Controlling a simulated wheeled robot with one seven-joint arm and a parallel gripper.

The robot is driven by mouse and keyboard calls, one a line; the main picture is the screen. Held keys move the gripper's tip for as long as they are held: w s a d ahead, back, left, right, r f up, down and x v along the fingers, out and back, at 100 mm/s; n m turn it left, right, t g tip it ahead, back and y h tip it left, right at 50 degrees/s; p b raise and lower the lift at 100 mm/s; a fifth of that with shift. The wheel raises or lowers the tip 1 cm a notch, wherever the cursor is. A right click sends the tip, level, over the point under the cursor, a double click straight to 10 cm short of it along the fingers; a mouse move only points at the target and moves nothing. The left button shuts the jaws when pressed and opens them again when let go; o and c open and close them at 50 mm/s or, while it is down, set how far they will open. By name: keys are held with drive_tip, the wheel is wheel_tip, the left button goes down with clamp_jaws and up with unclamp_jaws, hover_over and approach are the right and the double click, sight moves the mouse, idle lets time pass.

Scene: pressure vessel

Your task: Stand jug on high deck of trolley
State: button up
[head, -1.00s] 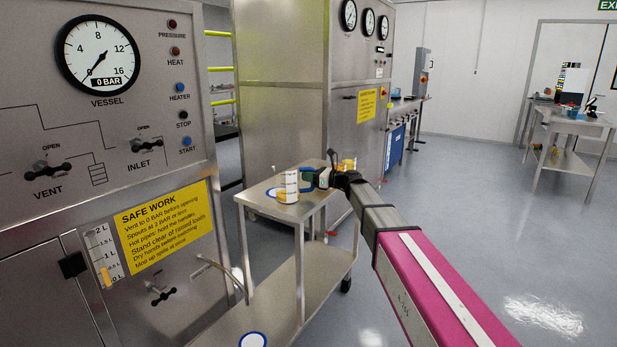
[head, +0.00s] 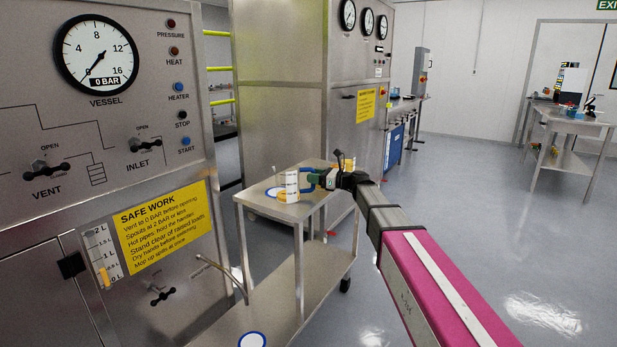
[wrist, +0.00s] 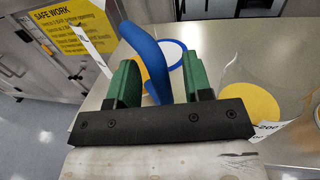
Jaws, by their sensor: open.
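The jug (head: 289,186), pale with a scale and a yellow band low down, stands upright on the high deck of the trolley (head: 262,203). It is beside a blue-ringed white mark (head: 271,192) on that deck. My gripper (head: 319,179) is right of the jug, at its handle side. In the wrist view the jug's blue handle (wrist: 148,55) rises between the open green fingers of my gripper (wrist: 158,70). Gaps show on both sides of the handle, wider on the right. The blue ring (wrist: 175,52) lies on the deck just beyond the fingers.
A yellow-filled container (wrist: 250,103) with a scale strip is right of my gripper on the same deck. The low deck (head: 275,290) has another blue-ringed mark (head: 252,340). The vessel panel (head: 100,140) is left, its gauge near 0.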

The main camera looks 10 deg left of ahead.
drive_tip(key=s+d, duration=0.2)
drive_tip(key=d, duration=0.7)
drive_tip(key=s+d+f+n+g+h, duration=0.1)
drive_tip(key=s+d+f+n+h, duration=0.3)
drive_tip(key=f, duration=0.3)
drive_tip(key=s+d+f+n+h, duration=0.25)
drive_tip(key=s+d+f, duration=0.2)
drive_tip(key=f, duration=0.35)
drive_tip(key=s+d+f+n+g+h, duration=0.1)
drive_tip(key=s+d+f+n+h, duration=0.3)
drive_tip(key=f, duration=0.3)
drive_tip(key=s+d+f+n+g+h, duration=0.1)
drive_tip(key=s+d+f+n+h, duration=0.6)
drive_tip(key=s+d, duration=0.7)
wheel_tip(320, 180, down, 3)
drive_tip(key=s+n, duration=0.1)
drive_tip(key=n, duration=0.1)
drive_tip(key=shift+r+n, duration=0.2)
drive_tip(key=shift+n, duration=0.15)
